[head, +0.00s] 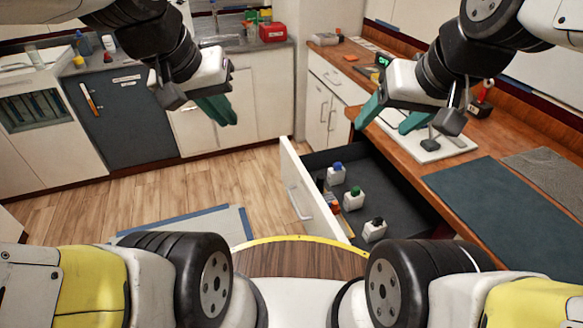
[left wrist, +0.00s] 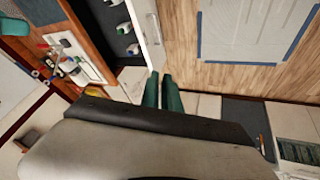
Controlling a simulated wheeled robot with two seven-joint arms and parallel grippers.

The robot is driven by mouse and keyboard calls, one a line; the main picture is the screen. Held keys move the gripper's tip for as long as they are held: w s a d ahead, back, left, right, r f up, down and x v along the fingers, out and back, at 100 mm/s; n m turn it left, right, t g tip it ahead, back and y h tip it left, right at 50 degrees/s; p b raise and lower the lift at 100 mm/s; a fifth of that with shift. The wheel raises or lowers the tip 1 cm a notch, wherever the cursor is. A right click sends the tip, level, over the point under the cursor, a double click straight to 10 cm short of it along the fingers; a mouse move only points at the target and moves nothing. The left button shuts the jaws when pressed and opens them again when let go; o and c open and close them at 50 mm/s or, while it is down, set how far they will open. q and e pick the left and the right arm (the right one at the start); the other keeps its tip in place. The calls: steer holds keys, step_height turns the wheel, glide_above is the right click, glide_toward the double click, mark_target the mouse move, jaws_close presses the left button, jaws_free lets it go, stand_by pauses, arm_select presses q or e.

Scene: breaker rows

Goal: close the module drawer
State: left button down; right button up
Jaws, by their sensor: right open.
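The module drawer (head: 292,178) stands pulled out from under the wooden bench, its white front panel and bar handle facing left. Its dark interior holds several small white bottles with coloured caps. The drawer also shows at the top of the left wrist view (left wrist: 150,40). My left gripper (head: 219,112) is in the air to the left of the drawer front, apart from it, with its green fingers together and nothing between them. My right gripper (head: 388,118) is open and empty above the bench edge, behind the drawer.
The wooden bench (head: 440,165) carries a white board (head: 425,148) and a dark mat (head: 490,205). A round wooden table top with a yellow rim (head: 300,239) is in front of me. White cabinets line the back.

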arm_select(q)
steer(key=w+a+f+n+g+h, duration=0.1)
steer(key=w+f+n+g+h, duration=0.75)
steer(key=w+f, duration=1.2)
steer(key=n+t+h, duration=0.6)
steer(key=n+t, duration=0.4)
steer(key=n, duration=0.4)
glide_toward(287, 177)
steer(key=shift+y, duration=0.25)
steer(key=x, duration=0.7)
steer(key=shift+r, duration=0.25)
steer(key=shift+d, duration=0.1)
